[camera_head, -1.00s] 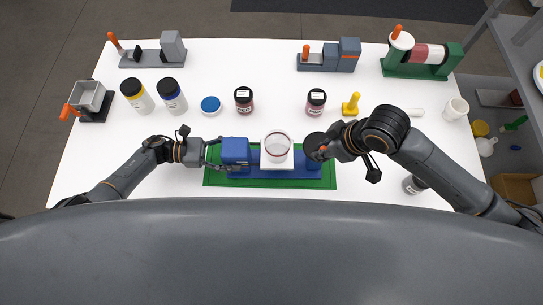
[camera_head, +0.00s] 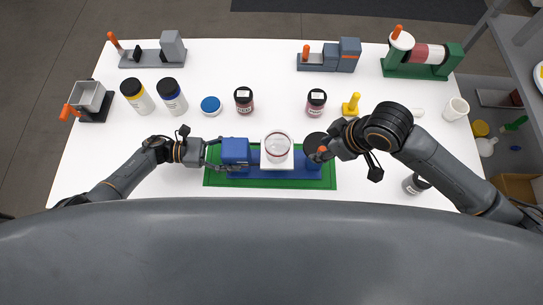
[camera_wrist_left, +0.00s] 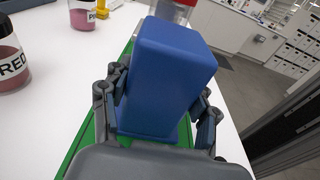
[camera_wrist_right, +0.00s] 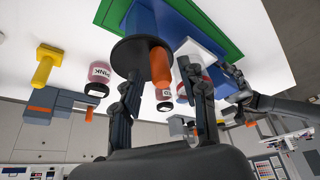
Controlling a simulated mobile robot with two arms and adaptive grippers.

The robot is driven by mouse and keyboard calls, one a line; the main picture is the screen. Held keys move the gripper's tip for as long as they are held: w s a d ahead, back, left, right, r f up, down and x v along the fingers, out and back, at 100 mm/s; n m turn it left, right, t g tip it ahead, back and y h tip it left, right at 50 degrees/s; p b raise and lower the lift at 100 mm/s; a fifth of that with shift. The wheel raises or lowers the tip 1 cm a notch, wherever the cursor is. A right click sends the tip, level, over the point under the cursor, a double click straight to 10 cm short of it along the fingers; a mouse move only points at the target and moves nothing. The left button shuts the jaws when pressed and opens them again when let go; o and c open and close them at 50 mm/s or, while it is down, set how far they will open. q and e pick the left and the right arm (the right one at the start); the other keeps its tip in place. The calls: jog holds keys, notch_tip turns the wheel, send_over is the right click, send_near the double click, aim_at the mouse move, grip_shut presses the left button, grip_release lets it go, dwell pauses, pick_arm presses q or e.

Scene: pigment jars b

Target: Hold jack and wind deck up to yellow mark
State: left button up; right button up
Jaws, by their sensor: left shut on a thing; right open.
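The blue jack (camera_head: 300,171) stands on a green mat (camera_head: 211,180) in the head view. My left gripper (camera_head: 222,155) is shut on the tall blue block (camera_head: 235,150) at its left end. The left wrist view shows the fingers on both sides of that block (camera_wrist_left: 168,85). The white deck (camera_head: 276,165) carries a clear jar (camera_head: 278,146). At the right end is a black wheel (camera_head: 313,143) with an orange knob (camera_head: 321,149). My right gripper (camera_head: 328,150) is open at the knob. In the right wrist view the knob (camera_wrist_right: 161,68) lies between the fingers, with gaps visible. I cannot make out a yellow mark.
Several jars, including a dark red one (camera_head: 244,100), and a blue lid (camera_head: 210,105) stand behind the jack. A yellow stamp-like piece (camera_head: 351,104) and a white cup (camera_head: 456,108) are at the right. A grey-lidded jar (camera_head: 414,183) stands near my right arm.

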pick_arm(q)
jog(key=shift+s+a+f, duration=0.1)
jog(key=shift+s+f, duration=0.1)
jog(key=shift+f, duration=0.15)
pick_arm(e)
jog(key=v, duration=1.1)
pick_arm(q)
jog(key=o, duration=1.5)
jog(key=shift+o, duration=1.1)
jog(key=shift+w, duration=0.1)
jog(key=shift+w+r, duration=0.1)
jog(key=shift+r, duration=0.05)
pick_arm(e)
jog(key=shift+w+a, duration=0.1)
jog(key=shift+w, duration=0.05)
pick_arm(q)
jog(key=shift+r, duration=0.1)
